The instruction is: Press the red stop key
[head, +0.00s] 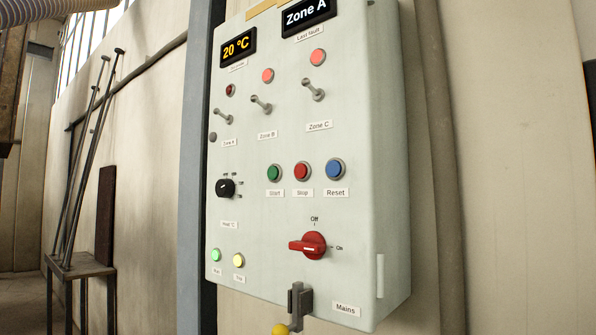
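The red stop key (301,171) is a round button on the pale control panel (370,215), in a row between the green start key (274,173) and the blue reset key (335,169). A white label reading "Stop" (302,193) sits just below it. Nothing covers the key. Neither of my grippers shows in the head view.
Several toggle switches, lamps and a black dial (226,188) surround the keys. A stand with long rods (76,266) is far left. The space before the panel looks clear.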

